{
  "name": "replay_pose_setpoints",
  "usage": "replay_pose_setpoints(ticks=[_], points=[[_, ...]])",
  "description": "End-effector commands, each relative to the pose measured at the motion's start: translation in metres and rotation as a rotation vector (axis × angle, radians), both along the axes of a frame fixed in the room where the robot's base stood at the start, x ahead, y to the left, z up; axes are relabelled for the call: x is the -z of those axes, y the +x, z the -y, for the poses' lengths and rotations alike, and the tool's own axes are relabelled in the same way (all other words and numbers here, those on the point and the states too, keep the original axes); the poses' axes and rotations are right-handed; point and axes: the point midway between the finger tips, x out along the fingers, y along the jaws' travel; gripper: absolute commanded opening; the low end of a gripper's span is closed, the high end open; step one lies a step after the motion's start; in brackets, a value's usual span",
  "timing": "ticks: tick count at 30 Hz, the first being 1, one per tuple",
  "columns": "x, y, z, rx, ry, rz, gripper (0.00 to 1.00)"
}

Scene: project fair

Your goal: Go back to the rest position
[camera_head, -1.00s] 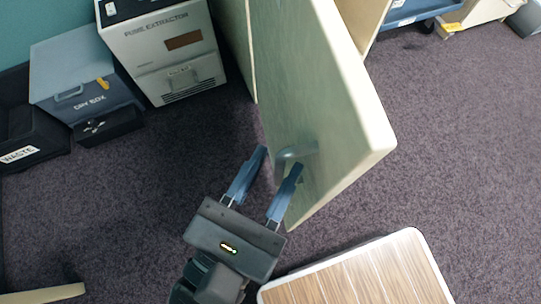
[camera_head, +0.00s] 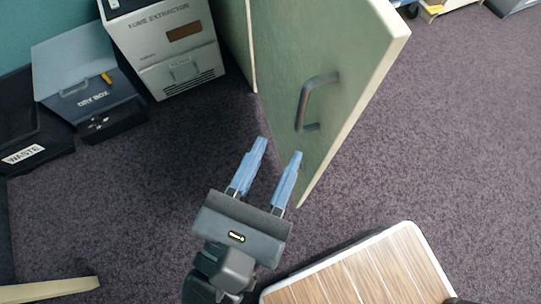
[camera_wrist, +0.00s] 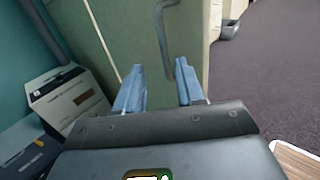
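My gripper (camera_head: 278,156) is open, with its two blue fingers apart and nothing between them. It is near the lower edge of a pale green door (camera_head: 340,60) that stands open. The door's grey handle (camera_head: 305,103) is above the fingertips in the head view, clear of them. In the wrist view my gripper (camera_wrist: 158,72) points at the door, and the handle (camera_wrist: 161,40) shows just beyond the fingers, not between them.
A fume extractor (camera_head: 165,45), a grey dry box (camera_head: 85,70) and a black waste bin (camera_head: 30,130) stand at the left. A wood-topped table (camera_head: 360,275) is close at the lower right. Carpet (camera_head: 460,140) at the right is clear.

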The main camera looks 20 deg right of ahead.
Motion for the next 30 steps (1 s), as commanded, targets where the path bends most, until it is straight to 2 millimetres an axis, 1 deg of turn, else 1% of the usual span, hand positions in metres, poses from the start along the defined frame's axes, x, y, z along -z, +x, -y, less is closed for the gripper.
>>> replay_pose_setpoints(ticks=[13,15,17,20,23,24,26,27,29,30], points=[[0.000,-0.001,0.000,-0.001,-0.004,-0.003,0.38],[-0.001,-0.003,0.003,-0.007,-0.039,-0.023,0.38],[-0.003,-0.007,0.008,-0.019,-0.112,-0.066,0.38],[-0.009,-0.019,0.025,-0.056,-0.346,-0.202,0.38],[-0.013,-0.036,0.044,-0.115,-0.709,-0.407,0.38],[-0.013,-0.044,0.051,-0.142,-0.875,-0.497,0.38],[-0.011,-0.055,0.061,-0.185,-1.132,-0.631,0.38],[-0.009,-0.062,0.067,-0.214,-1.303,-0.717,0.38],[-0.003,-0.073,0.076,-0.252,-1.551,-0.832,0.38],[0.001,-0.080,0.082,-0.273,-1.704,-0.898,0.38]])
